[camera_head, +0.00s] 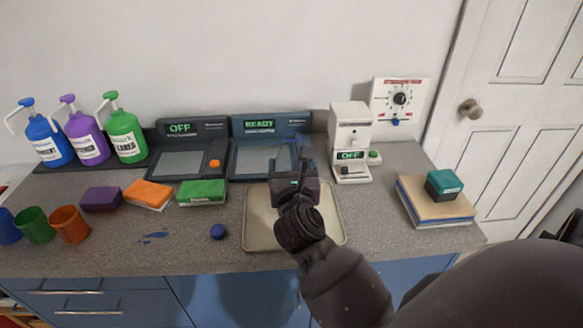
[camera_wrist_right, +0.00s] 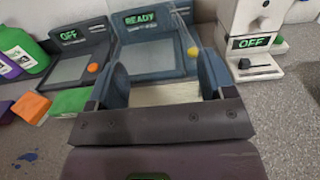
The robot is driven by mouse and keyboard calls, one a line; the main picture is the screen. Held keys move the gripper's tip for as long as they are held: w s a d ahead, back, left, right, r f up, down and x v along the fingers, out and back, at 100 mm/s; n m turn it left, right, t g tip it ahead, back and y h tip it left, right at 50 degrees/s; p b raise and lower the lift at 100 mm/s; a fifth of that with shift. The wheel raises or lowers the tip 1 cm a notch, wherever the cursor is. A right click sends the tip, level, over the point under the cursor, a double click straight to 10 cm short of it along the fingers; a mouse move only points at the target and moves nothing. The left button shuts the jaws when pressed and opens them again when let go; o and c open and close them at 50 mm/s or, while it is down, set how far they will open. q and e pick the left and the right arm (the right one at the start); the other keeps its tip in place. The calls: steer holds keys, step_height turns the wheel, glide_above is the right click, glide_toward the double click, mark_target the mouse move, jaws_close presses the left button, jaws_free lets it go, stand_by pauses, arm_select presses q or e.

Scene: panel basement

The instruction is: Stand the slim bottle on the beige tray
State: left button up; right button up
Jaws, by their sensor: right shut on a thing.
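The beige tray (camera_head: 258,238) lies flat near the counter's front edge, partly covered by my right arm; its inner floor also shows in the right wrist view (camera_wrist_right: 160,94). My right gripper (camera_head: 293,166) is above the tray's back part, pointing toward the back panels. In the right wrist view its two dark blue fingers (camera_wrist_right: 165,78) stand apart around a faint, clear, slim thing (camera_wrist_right: 182,28), apparently the slim bottle. It is see-through, so its base, tilt and any contact with the tray cannot be told. My left gripper is out of view.
Behind the tray stand a READY panel (camera_head: 262,158), an OFF panel (camera_head: 182,163) and a white machine (camera_head: 350,135). Books with a teal box (camera_head: 445,183) lie right. Bare counter separates them from the tray.

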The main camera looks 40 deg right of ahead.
steer(key=shift+f, duration=0.15)
steer(key=o, duration=1)
steer(key=shift+r, duration=0.25)
steer(key=v, duration=1.2)
steer(key=shift+b, duration=0.4)
steer(key=shift+s+f, duration=0.1)
